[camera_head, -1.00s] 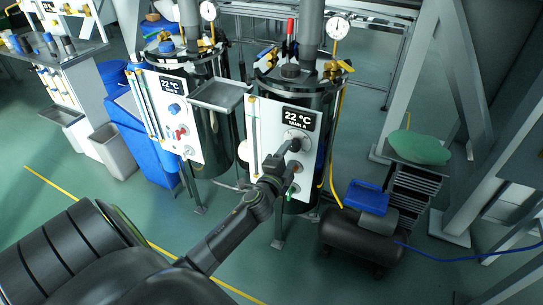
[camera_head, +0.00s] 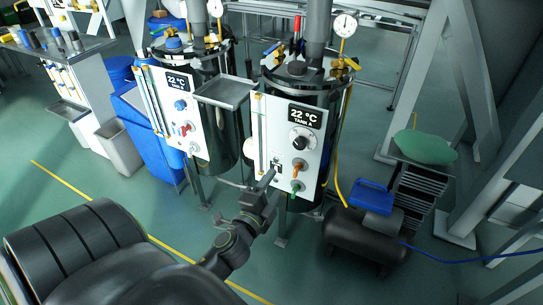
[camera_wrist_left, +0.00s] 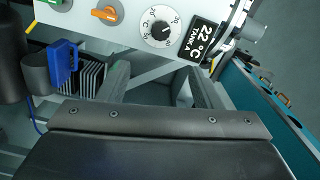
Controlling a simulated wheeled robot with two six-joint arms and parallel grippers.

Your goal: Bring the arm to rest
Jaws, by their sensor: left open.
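My left gripper (camera_head: 268,190) is in front of the lower left part of the white Tank A panel (camera_head: 294,125). Its jaws are open and empty. In the left wrist view its two fingers (camera_wrist_left: 158,88) stand apart with nothing between them. The panel carries a black dial (camera_head: 299,143), an orange handle (camera_head: 299,165) and a green handle (camera_head: 296,186). The left wrist view shows the dial (camera_wrist_left: 160,30) and the orange handle (camera_wrist_left: 105,14) beyond the fingers, clear of them. My right gripper is not in view.
A second tank panel (camera_head: 181,110) and a metal tray (camera_head: 224,91) are to the left. A black compressor (camera_head: 358,238) with a blue top stands at the lower right. A blue bin (camera_head: 150,145) is at the left. Green floor lies open in front.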

